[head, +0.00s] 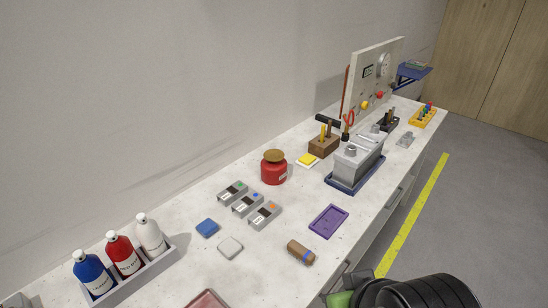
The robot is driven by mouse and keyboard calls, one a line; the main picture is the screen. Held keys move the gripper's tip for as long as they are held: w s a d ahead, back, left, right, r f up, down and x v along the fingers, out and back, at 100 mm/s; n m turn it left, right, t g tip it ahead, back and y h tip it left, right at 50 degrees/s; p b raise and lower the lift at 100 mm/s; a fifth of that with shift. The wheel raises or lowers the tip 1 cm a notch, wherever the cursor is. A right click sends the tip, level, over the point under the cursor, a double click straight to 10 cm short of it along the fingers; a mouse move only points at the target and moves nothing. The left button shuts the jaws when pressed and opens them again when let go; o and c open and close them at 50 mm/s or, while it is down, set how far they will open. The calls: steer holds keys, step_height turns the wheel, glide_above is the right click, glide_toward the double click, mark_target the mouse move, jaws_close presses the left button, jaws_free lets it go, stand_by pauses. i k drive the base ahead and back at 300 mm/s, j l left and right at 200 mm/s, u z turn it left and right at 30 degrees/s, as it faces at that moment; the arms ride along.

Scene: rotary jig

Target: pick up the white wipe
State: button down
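The white wipe (230,247) is a small, pale, rounded square lying flat on the white-grey bench top (262,265). It lies just below and to the right of a similar blue square (207,228), with a small gap between them. Nothing covers it. My gripper's fingers do not show in the head view.
A tray (134,285) with blue, red and white bottles stands left. Grey blocks (248,204) and a red jar (274,168) stand behind the wipe. A brown roll (301,252) and purple tray (328,221) lie right. A pinkish tray (207,300) is in front.

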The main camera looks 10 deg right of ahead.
mark_target(231, 248)
steer(key=j+u, duration=0.25)
steer(key=u, duration=0.25)
steer(key=i+j+u, duration=0.1)
steer(key=u, duration=0.4)
steer(key=i+j+u, duration=0.15)
steer(key=j+u, duration=0.15)
steer(key=u, duration=0.2)
